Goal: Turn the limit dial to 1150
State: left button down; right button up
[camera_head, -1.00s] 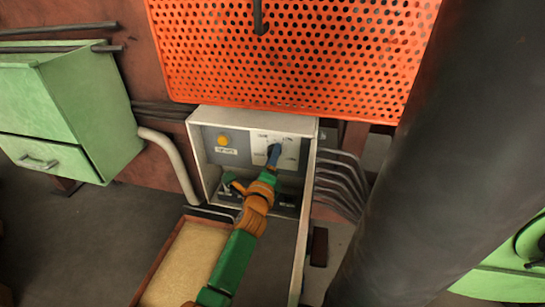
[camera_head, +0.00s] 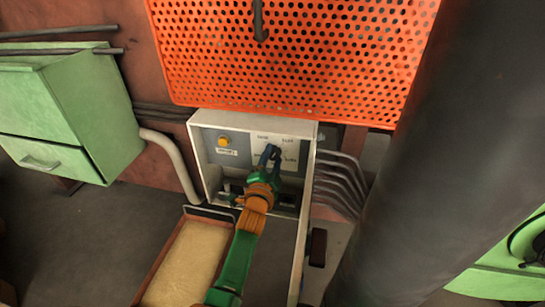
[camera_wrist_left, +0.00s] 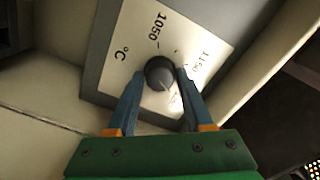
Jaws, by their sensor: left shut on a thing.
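The limit dial is a small dark round knob (camera_wrist_left: 159,71) on a white plate (camera_wrist_left: 133,70) printed with 1050, 1150 and °C in the left wrist view. A pale line on the knob points toward the lower right of that view, between my fingers, not at the 1150 mark on the right. My left gripper (camera_wrist_left: 162,74) is shut on the knob, with one blue finger on each side. In the head view my left gripper (camera_head: 271,150) covers the knob against the white plate (camera_head: 289,149). My right gripper is not in view.
The plate sits inside an open pale box (camera_head: 252,118) with a yellow button (camera_head: 223,141) to its left. An orange perforated panel (camera_head: 290,55) hangs above. A green cabinet (camera_head: 85,110) stands left, and a sand-coloured tray (camera_head: 185,262) lies below.

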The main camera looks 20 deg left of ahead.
pick_arm(q)
jog(key=n+p, duration=0.1)
jog(key=n, duration=0.5)
jog(key=shift+r+p, duration=0.1)
jog(key=shift+p, duration=0.25)
jog(key=shift+n, duration=1.2)
jog(key=n+p, duration=0.1)
jog(key=n, duration=0.2)
jog(key=shift+n, duration=0.8)
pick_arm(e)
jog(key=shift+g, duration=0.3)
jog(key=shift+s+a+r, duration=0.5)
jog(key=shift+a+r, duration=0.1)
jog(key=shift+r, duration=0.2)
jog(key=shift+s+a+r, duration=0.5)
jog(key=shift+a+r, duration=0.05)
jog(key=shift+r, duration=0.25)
pick_arm(q)
jog(key=shift+a+n+p, duration=0.1)
jog(key=shift+n+p, duration=0.2)
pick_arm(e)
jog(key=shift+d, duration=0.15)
pick_arm(q)
jog(key=shift+c, duration=1.6)
grip_release()
jog(key=shift+s, duration=0.1)
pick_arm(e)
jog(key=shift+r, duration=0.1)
